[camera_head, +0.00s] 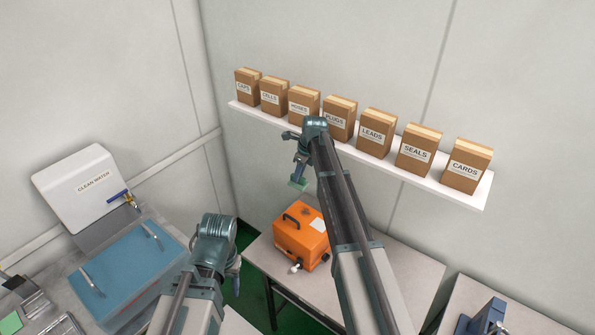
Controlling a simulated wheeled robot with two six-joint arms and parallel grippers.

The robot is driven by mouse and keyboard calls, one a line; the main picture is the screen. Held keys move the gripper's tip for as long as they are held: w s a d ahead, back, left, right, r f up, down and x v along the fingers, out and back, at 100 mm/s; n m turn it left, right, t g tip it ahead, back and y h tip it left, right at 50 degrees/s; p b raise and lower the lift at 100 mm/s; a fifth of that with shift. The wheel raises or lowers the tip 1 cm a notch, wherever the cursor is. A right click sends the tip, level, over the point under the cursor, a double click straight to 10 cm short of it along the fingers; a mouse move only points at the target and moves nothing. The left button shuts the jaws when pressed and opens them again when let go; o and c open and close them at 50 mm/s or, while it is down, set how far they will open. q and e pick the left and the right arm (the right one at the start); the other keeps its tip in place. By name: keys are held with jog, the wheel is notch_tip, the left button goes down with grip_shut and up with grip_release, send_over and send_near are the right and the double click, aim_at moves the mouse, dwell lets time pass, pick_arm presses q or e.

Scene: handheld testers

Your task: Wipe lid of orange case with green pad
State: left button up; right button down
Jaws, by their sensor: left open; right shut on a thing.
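The orange case (296,242) stands on a pale table, with a black handle and a white label on its lid. My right gripper (300,174) is shut on the green pad (298,185) and holds it in the air, above and behind the case in the picture. The pad looks apart from the lid. My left gripper (235,281) points down to the left of the case, below its arm's wrist. It is open and holds nothing that I can see; its fingertips are small and partly hidden.
A shelf (397,172) with several labelled cardboard boxes runs along the wall behind my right arm. A blue-lidded basin (120,272) and a CLEAN WATER tank (80,190) are at left. Metal trays lie bottom left. A blue device (484,318) is at bottom right.

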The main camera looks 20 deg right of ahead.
aim_at(300, 183)
jog(key=b+x, duration=0.3)
jog(key=s+b+x, duration=0.1)
jog(key=b+x, duration=0.1)
jog(key=shift+d+f, duration=0.1)
jog(key=shift+d, duration=0.3)
jog(key=shift+s, duration=0.15)
